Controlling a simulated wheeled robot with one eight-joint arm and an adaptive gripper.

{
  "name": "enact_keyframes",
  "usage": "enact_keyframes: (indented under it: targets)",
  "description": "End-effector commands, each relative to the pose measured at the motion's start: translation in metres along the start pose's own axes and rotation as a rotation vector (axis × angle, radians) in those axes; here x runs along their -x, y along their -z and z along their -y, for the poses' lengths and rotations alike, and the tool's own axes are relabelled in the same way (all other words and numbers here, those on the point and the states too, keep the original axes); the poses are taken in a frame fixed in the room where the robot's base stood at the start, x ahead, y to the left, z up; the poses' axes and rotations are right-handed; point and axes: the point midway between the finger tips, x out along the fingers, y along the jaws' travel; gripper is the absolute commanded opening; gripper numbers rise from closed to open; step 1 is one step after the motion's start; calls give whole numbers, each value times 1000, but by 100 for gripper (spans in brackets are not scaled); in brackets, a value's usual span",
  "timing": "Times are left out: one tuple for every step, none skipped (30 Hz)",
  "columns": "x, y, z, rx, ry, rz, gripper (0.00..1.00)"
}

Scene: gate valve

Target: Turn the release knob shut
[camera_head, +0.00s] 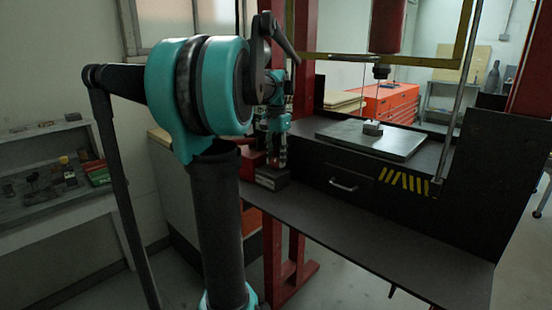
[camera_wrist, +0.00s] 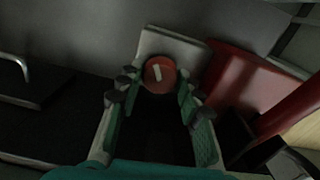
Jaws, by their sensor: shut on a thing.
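The release knob (camera_wrist: 159,76) is a round red cap with a white mark on its top face, in the upper middle of the wrist view. It sits against a light grey block (camera_wrist: 172,44). My gripper (camera_wrist: 158,88) has its teal and dark fingers on both sides of the knob and is shut on it. The knob is mostly hidden by the fingers there.
A red press frame post (camera_head: 303,60) stands close behind my gripper. A dark cabinet with a drawer handle (camera_head: 343,186) and a flat plate (camera_head: 372,138) lie to the right. The front bench top (camera_head: 370,235) is clear. A shelf with small items (camera_head: 60,175) stands at left.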

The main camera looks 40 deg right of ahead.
Motion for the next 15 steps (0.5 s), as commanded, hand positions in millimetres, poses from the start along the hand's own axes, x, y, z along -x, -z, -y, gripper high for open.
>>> enact_keyframes:
  targets:
    - [0, 0, 0, -42, 1, -1, 7]
    - [0, 0, 0, -70, 1, -1, 7]
    - [0, 0, 0, -108, 1, -1, 7]
    - [0, 0, 0, -135, 1, -1, 7]
    - [0, 0, 0, -162, 1, -1, 7]
    - [0, 0, 0, -198, 1, -1, 7]
    - [0, 0, 0, -223, 1, -1, 7]
    - [0, 0, 0, -248, 1, -1, 7]
    - [0, 0, 0, -280, 1, -1, 7]
    - [0, 0, 0, -304, 1, -1, 7]
    - [0, 0, 0, -327, 1, -1, 7]
    - [0, 0, 0, -355, 1, -1, 7]
    - [0, 0, 0, -374, 1, -1, 7]
    - [0, 0, 0, -394, 1, -1, 7]
    - [0, 0, 0, -418, 1, -1, 7]
